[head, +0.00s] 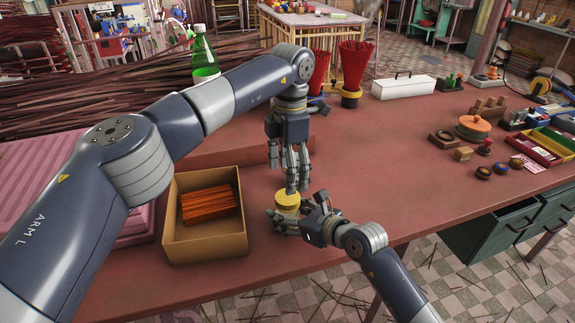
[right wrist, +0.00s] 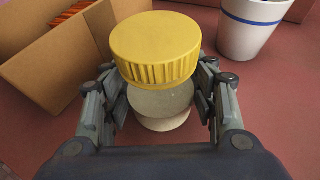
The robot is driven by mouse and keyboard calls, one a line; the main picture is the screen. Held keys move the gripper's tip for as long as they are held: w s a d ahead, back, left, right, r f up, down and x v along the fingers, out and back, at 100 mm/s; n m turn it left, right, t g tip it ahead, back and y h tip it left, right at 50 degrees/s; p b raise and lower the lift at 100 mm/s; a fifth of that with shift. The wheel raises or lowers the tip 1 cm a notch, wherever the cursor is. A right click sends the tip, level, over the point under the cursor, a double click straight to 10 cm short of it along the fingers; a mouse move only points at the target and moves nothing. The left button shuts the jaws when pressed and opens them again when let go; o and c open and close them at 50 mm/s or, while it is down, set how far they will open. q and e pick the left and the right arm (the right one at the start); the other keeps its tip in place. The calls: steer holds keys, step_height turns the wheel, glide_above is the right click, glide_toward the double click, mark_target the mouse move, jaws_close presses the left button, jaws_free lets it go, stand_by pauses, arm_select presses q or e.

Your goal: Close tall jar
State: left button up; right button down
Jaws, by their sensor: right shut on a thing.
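The tall jar (right wrist: 163,119) is pale grey and stands upright between the fingers of my right gripper (head: 290,222). In the right wrist view the fingers of that gripper (right wrist: 162,108) close on it from both sides. A ribbed yellow lid (right wrist: 156,47) is at the jar's top; the lid also shows in the head view (head: 287,199). I cannot tell whether the lid is fully seated. My left gripper (head: 291,178) points down just above the lid, and its fingertips overlap the lid's far edge in the picture. Whether it touches the lid or is open is unclear.
A cardboard box (head: 206,247) with orange-brown sticks stands left of the jar.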

mark_target(287, 212)
arm_select(q)
steer(key=n, duration=0.6)
steer(key=shift+r, duration=0.2)
steer(key=n, duration=0.5)
steer(key=shift+r, duration=0.2)
steer(key=n, duration=0.6)
steer(key=shift+r, duration=0.2)
steer(key=n, duration=0.4)
steer(key=shift+s+r+n+t, duration=0.1)
steer(key=shift+r+n+t, duration=0.05)
steer(key=shift+n+t, duration=0.15)
steer(key=shift+f, duration=4.05)
steer(key=shift+c, duration=0.2)
steer(key=c, duration=1.1)
